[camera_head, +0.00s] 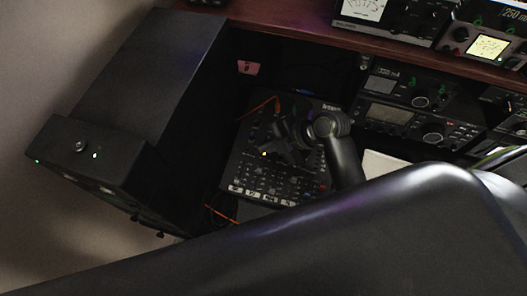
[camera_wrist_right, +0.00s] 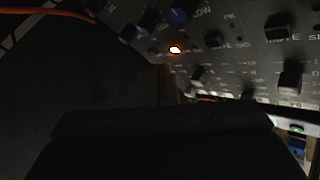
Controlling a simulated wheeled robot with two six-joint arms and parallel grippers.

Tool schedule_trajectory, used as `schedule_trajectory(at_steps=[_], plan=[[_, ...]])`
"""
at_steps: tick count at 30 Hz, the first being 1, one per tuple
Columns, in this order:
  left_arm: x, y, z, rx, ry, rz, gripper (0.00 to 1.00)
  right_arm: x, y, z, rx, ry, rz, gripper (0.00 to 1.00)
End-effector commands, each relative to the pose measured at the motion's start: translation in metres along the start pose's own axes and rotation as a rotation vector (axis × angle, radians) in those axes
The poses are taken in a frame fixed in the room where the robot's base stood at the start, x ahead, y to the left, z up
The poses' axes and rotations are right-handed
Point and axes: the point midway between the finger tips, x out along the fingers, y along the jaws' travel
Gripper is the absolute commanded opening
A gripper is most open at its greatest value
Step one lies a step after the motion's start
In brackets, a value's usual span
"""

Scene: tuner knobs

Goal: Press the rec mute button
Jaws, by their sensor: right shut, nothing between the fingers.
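A black mixer panel (camera_head: 262,178) with many small knobs and buttons lies below the shelf in the head view. The same panel (camera_wrist_right: 245,52) fills the upper right of the wrist view, with blue and black knobs and partly readable labels. I cannot tell which button is rec mute. My right gripper (camera_head: 280,145) is shut and empty, over the panel's middle near the glowing spot. Whether it touches the panel is unclear. My left gripper is out of view.
A large black speaker-like box (camera_head: 150,75) stands left of the mixer. Radio units (camera_head: 405,110) stand to its right, under a reddish wooden shelf (camera_head: 290,38) with more equipment on it. An orange cable (camera_head: 258,108) runs by the mixer. My dark arm covers the foreground.

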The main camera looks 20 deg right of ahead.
Motion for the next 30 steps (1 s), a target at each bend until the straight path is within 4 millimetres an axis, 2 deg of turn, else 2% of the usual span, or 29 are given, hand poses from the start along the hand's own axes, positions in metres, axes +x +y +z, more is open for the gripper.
schedule_trajectory(at_steps=[19, 30], plan=[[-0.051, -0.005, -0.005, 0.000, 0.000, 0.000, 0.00, -0.041, 0.030, -0.029, 0.000, 0.000, 0.001, 0.00], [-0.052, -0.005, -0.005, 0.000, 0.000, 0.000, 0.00, -0.042, 0.030, -0.030, 0.000, 0.000, 0.000, 0.00]])
